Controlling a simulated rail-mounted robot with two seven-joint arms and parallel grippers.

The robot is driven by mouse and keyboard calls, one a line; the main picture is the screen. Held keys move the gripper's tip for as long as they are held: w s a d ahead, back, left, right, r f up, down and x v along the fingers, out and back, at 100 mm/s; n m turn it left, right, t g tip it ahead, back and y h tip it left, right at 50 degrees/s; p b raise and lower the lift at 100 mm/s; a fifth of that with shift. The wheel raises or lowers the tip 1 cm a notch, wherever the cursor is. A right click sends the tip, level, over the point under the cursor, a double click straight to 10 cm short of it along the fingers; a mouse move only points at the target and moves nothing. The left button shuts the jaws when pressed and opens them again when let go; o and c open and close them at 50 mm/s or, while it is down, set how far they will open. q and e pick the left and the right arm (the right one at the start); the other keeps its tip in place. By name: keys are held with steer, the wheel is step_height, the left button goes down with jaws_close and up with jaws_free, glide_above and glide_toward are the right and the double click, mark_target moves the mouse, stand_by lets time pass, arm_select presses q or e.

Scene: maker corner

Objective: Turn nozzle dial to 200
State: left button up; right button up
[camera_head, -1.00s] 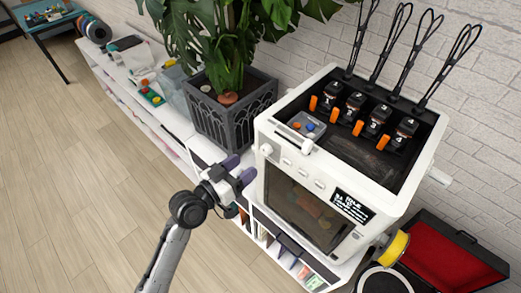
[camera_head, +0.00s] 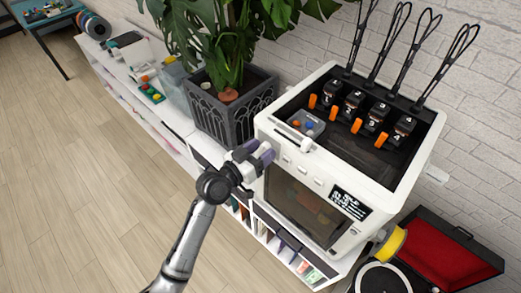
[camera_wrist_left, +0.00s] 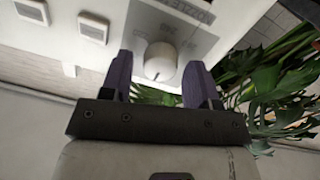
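The white nozzle dial (camera_wrist_left: 160,62) is a round knob with a dark pointer mark, on the white printer front in the left wrist view. Part of a "NOZZLE" label and faint scale numbers show beside it. My left gripper (camera_wrist_left: 158,82) is open, one purple finger on each side of the dial in the picture; I cannot tell whether they touch it. In the head view my left gripper (camera_head: 258,152) is at the upper left corner of the printer (camera_head: 300,155) front and largely covers the dial. My right gripper is not in view.
The printer has several buttons, a dark window and a small display (camera_head: 349,202). A potted plant (camera_head: 233,115) stands close on the left, its leaves near the gripper. A yellow spool (camera_head: 392,245) and an open red-lined case (camera_head: 450,250) are at the right.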

arm_select(q)
steer(key=c, duration=0.8)
steer(key=shift+f+m+b, duration=0.15)
steer(key=shift+m+b, duration=0.75)
steer(key=shift+b, duration=0.05)
steer(key=shift+m+b, duration=0.65)
steer(key=shift+m, duration=0.15)
steer(key=shift+m+y+b, duration=0.3)
steer(key=shift+m+b, duration=0.15)
steer(key=shift+m, duration=0.45)
steer(key=m, duration=0.3)
steer(key=shift+r+m+b, duration=0.2)
steer(key=shift+m+b, duration=0.1)
steer(key=m, duration=0.3)
steer(key=shift+s+d, duration=0.1)
steer(key=shift+m, duration=0.6)
steer(key=shift+p, duration=0.3)
